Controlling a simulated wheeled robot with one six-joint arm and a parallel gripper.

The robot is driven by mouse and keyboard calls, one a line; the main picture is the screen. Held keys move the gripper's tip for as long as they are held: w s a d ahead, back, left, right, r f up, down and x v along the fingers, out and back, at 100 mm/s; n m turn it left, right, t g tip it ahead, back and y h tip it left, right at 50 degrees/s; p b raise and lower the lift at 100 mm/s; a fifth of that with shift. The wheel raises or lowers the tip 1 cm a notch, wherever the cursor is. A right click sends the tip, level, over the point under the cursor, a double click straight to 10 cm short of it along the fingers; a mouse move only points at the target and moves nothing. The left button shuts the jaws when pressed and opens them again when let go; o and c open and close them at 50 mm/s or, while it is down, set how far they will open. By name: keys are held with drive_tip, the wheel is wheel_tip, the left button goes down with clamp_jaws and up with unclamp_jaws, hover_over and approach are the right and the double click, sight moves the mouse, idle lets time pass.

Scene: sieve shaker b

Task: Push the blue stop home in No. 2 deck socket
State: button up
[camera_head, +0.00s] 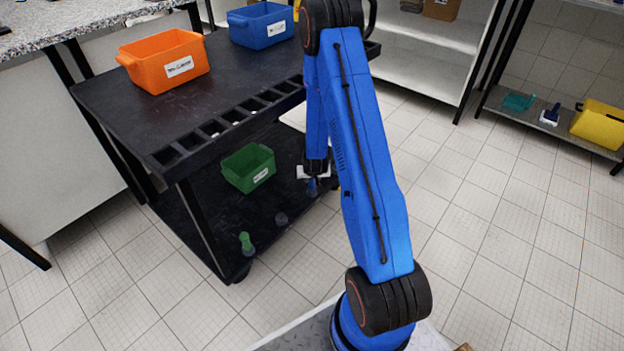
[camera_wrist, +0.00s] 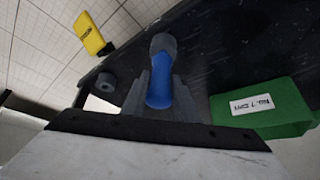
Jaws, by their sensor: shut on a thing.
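My gripper (camera_head: 312,180) is low over the cart's lower shelf, just right of the green bin. In the wrist view its two dark fingers (camera_wrist: 160,95) are shut on the blue stop (camera_wrist: 158,88). A bit of the blue stop (camera_head: 311,187) shows below the gripper in the head view. The stop's far end meets a round grey socket (camera_wrist: 162,43); I cannot tell how deep it sits. Another grey socket (camera_wrist: 105,82) looks empty; a grey socket also shows on the shelf in the head view (camera_head: 281,219). No socket number is readable.
A green bin (camera_head: 248,168) stands on the lower shelf, close to my gripper in the wrist view (camera_wrist: 262,108). A green stop (camera_head: 246,240) stands at the shelf's front corner. Orange (camera_head: 150,75) and blue (camera_head: 258,35) bins stand on the cart's top (camera_head: 110,110), above the shelf.

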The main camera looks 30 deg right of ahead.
drive_tip(key=shift+f, duration=0.4)
drive_tip(key=o, duration=1.2)
drive_tip(key=v, duration=1.7)
drive_tip(key=shift+s+r, duration=0.1)
drive_tip(key=shift+r, duration=0.1)
